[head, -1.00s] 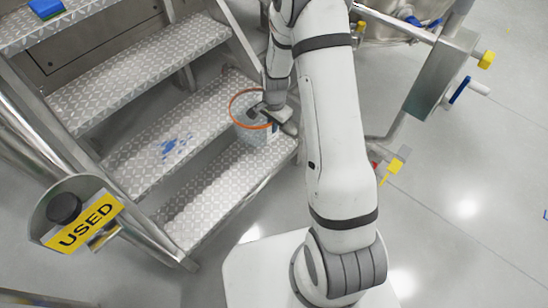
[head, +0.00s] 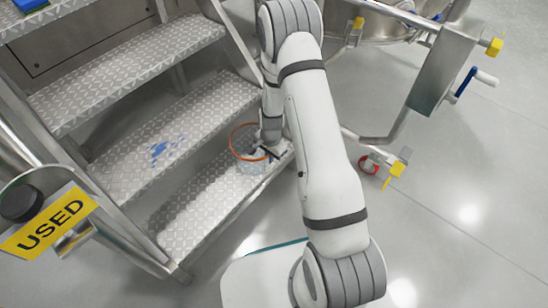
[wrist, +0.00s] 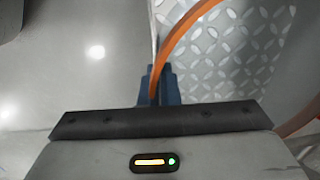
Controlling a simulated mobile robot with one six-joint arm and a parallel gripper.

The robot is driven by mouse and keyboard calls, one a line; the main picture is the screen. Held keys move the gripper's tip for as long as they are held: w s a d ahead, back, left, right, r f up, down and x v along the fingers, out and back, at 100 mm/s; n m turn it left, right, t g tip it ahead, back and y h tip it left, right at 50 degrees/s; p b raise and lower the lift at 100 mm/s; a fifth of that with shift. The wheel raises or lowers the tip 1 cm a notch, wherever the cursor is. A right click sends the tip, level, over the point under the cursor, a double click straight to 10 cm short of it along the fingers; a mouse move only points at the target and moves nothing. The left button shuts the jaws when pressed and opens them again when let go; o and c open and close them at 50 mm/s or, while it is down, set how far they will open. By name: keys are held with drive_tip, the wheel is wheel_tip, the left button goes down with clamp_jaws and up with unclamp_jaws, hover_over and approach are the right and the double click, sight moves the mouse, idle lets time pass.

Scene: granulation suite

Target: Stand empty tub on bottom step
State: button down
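The tub (head: 250,166) is clear with an orange rim and looks empty, with tread plate showing through it. In the head view it is over the right end of the bottom step (head: 205,205), roughly upright; I cannot tell whether its base touches. My gripper (head: 266,152) is at the tub's right side. In the wrist view the blue fingers of my gripper (wrist: 158,86) close on the orange rim of the tub (wrist: 185,34), one on each side of the wall. My arm partly hides the step behind.
Higher treads (head: 130,75) rise to the left, one with a blue smear (head: 160,150). A handrail with a yellow USED sign (head: 48,222) is at the lower left. A steel frame with yellow-capped fittings (head: 445,70) stands right. Floor (head: 470,180) at right is clear.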

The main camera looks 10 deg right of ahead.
drive_tip(key=shift+r, duration=0.1)
drive_tip(key=c, duration=2.1)
unclamp_jaws()
drive_tip(key=shift+f, duration=0.2)
drive_tip(key=shift+c, duration=0.2)
drive_tip(key=o, duration=0.5)
drive_tip(key=shift+c, duration=0.2)
drive_tip(key=shift+r, duration=0.1)
